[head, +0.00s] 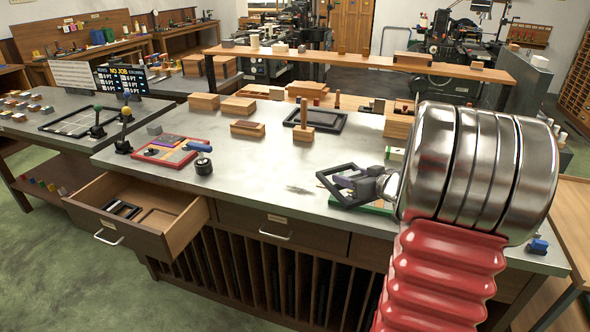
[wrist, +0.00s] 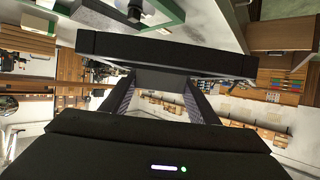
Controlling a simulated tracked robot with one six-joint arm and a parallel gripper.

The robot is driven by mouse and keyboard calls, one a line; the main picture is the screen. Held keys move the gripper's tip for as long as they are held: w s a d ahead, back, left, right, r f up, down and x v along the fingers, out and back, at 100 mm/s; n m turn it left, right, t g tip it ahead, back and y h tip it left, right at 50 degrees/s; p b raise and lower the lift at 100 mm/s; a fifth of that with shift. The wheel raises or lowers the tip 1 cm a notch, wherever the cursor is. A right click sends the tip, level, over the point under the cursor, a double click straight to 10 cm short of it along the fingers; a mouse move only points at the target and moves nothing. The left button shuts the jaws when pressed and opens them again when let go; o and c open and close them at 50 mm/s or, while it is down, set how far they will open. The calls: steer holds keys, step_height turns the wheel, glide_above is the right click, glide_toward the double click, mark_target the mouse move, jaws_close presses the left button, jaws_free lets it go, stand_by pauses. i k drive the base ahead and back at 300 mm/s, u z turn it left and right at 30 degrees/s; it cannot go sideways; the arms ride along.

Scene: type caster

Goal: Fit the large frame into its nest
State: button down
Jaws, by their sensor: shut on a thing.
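A black rectangular frame (head: 328,172) is held at its right side by my gripper (head: 368,187), above the front right part of the steel-topped bench. In the wrist view the black bar of the frame (wrist: 165,47) crosses between the fingers of my gripper (wrist: 160,80). An open wooden drawer (head: 160,238) juts from the bench front at left. It holds small black frames (head: 121,209) in its left part and a bare wooden recess (head: 158,219) at right. Whether this recess is the large frame's nest I cannot tell.
A green-based piece (head: 378,208) lies under the held frame. Another dark frame (head: 316,121) lies at the bench's back. The middle front is clear.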

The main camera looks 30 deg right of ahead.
mark_target(160, 226)
steer(key=i, duration=1)
